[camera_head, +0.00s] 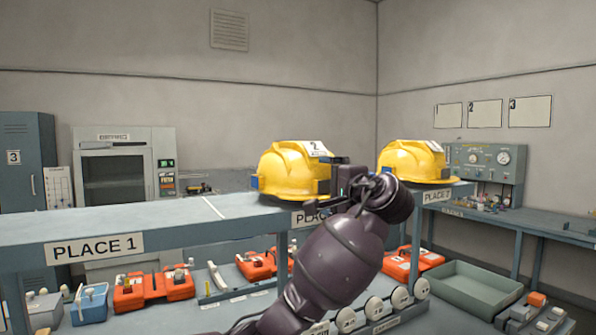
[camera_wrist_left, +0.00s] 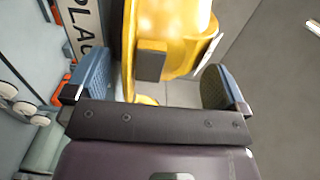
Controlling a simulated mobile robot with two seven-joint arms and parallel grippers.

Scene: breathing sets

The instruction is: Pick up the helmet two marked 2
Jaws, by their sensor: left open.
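The yellow helmet marked 2 (camera_head: 285,170) sits on the grey-blue shelf at its Place 2 end, with a white tag on top. My left gripper (camera_head: 326,182) is at the helmet's right side, open. In the left wrist view the yellow helmet (camera_wrist_left: 175,35), with a dark block on it, reaches toward the space between the two blue fingers (camera_wrist_left: 155,84). I see gaps beside both fingers; contact cannot be told. My right gripper is not in view.
The shelf (camera_head: 150,222) has bare room toward the Place 1 sign. Another yellow helmet (camera_head: 413,160) stands on the right shelf. Below are orange cases (camera_head: 152,290), a blue box (camera_head: 90,304) and a green tray (camera_head: 470,288). An instrument panel (camera_head: 488,160) stands at the right.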

